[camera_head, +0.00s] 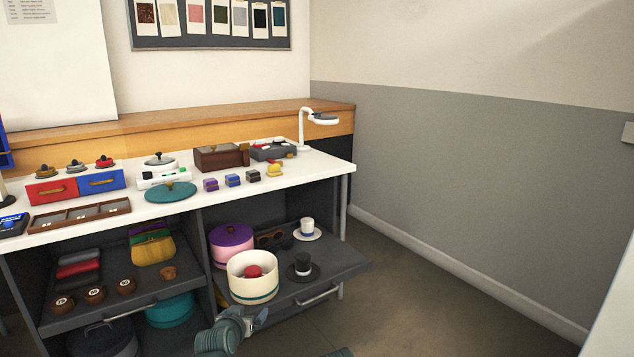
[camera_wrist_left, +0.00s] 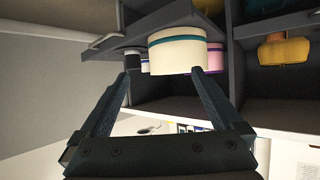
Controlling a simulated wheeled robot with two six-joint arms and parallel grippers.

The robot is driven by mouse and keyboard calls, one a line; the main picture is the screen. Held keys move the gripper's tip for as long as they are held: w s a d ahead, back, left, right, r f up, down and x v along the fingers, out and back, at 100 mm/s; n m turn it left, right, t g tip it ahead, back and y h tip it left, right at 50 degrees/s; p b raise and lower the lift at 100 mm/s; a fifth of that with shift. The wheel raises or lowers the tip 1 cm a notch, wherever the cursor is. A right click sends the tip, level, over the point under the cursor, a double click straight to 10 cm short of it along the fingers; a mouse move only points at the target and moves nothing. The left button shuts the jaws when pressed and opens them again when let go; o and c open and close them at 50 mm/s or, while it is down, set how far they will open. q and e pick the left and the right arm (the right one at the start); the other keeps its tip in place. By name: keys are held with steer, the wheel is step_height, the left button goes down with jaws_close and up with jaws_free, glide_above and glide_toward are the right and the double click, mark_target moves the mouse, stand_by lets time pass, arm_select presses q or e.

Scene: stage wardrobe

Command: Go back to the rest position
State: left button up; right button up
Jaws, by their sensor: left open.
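My left gripper (camera_head: 258,318) is low at the front of the shelf unit, in the bottom middle of the head view. It is open, with nothing between its fingers (camera_wrist_left: 168,88). A cream round box with a teal band (camera_head: 252,288) stands open on the pulled-out right shelf (camera_head: 330,265), with a red item (camera_head: 253,271) inside. In the left wrist view, which looks upside down, the cream box (camera_wrist_left: 178,52) appears beyond the fingertips, apart from them as far as I can tell. My right gripper is not in view.
The shelf also holds a pink box with purple lid (camera_head: 231,245), a small black hat (camera_head: 302,268) and a white hat (camera_head: 307,230). The left shelf (camera_head: 75,322) holds purses and several brown knobs. The white tabletop (camera_head: 325,170) is crowded. The floor (camera_head: 430,310) at right is clear.

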arm_select(q)
steer(key=s+d+f+m+g+y+p, duration=0.15)
steer(key=s+d+g+p, duration=0.35)
steer(key=s, duration=0.7)
steer(key=s+d+f+m+g+p, duration=0.25)
steer(key=s+d+g, duration=0.5)
steer(key=s, duration=0.45)
step_height(320, 180, up, 38)
steer(key=s+p, duration=0.1)
steer(key=p, duration=3.6)
steer(key=shift+n+p, duration=0.4)
